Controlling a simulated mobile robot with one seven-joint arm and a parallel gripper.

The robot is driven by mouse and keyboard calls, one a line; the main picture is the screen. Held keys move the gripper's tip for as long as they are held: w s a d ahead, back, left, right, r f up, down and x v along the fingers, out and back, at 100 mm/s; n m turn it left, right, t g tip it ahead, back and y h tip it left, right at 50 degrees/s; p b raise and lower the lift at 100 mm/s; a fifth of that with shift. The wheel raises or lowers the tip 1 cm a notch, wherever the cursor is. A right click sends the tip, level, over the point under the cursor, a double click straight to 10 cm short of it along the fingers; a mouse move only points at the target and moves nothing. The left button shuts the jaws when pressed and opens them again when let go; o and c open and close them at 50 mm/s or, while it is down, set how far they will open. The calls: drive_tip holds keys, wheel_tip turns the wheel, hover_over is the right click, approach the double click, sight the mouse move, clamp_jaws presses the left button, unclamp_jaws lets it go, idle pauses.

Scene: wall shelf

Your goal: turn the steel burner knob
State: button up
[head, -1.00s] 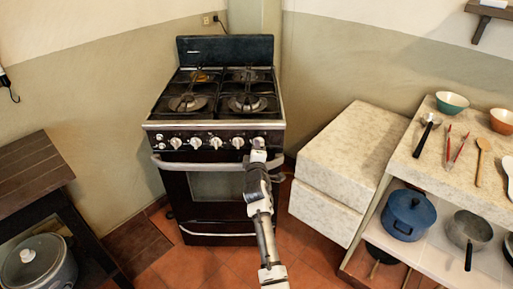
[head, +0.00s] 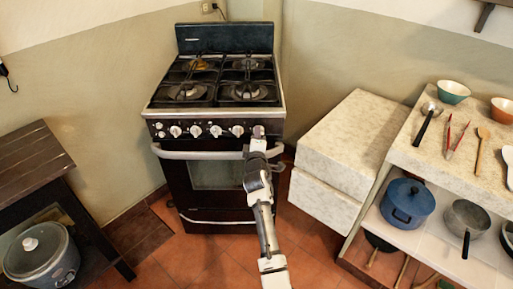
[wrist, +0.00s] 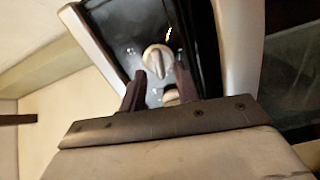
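The stove (head: 212,210) stands against the back wall, with a row of steel burner knobs on its dark front panel. One knob (head: 237,130) shows just left of my gripper (head: 258,131), which is in front of the panel's right end and hides what is behind it. In the wrist view, my gripper (wrist: 160,77) is open, its two dark fingers apart and pointing at the panel. A steel knob (wrist: 157,60) lies just beyond and between the fingertips. A second knob (wrist: 171,97) shows partly between the fingers, its lower part hidden by the gripper body. I cannot tell whether either finger touches a knob.
The oven handle (head: 200,154) runs across the front below the knobs, close under my gripper. A pale stone-topped block (head: 352,135) stands right of the stove. A shelf counter (head: 430,150) with utensils and bowls is farther right. A dark wooden table (head: 28,165) is left.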

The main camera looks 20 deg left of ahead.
drive_tip(key=b+v, duration=0.1)
drive_tip(key=v, duration=1.2)
drive_tip(key=shift+s+b, duration=0.2)
drive_tip(key=shift+b, duration=0.2)
clamp_jaws()
idle(1.0)
